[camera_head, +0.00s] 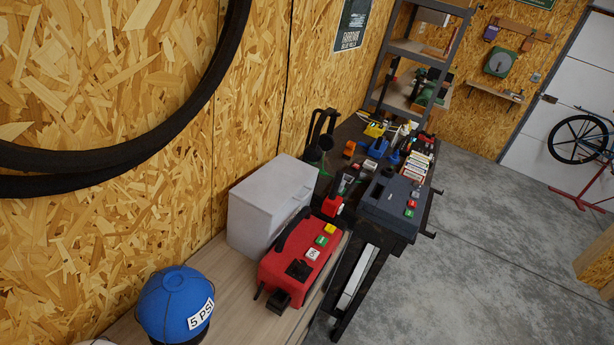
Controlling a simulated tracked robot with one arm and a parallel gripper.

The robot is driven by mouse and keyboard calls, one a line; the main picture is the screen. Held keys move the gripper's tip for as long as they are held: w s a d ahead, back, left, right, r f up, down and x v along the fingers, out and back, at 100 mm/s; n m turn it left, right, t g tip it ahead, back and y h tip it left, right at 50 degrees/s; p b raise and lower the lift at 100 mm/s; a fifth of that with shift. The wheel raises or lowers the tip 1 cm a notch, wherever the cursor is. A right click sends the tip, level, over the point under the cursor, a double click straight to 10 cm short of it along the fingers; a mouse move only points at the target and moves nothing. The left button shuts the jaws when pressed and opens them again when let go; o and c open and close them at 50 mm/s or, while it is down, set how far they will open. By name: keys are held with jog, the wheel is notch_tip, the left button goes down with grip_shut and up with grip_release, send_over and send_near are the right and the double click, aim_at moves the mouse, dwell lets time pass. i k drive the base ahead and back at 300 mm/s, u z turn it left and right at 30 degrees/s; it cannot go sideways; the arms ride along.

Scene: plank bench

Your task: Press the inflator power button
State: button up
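A red box-shaped machine (277,267) with a dark carrying handle sits on the light wood bench at the lower middle. Its top has a yellow button (330,229), a green button (321,241), a white marked button (312,254) and a dark square panel (299,270). A dark grey machine (385,203) stands beyond it to the right, with a red button (411,204) and a green button (409,213). The frame does not settle which machine is the inflator; the button markings are too small to read. My gripper is not in view.
A blue ball (174,300) labelled "5 PSI" is at the lower left. A light grey box (262,203) stands behind the red machine against the wall. Tools and small items crowd the farther dark bench.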

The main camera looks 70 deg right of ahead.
aim_at(312, 255)
jog(key=z, duration=1.7)
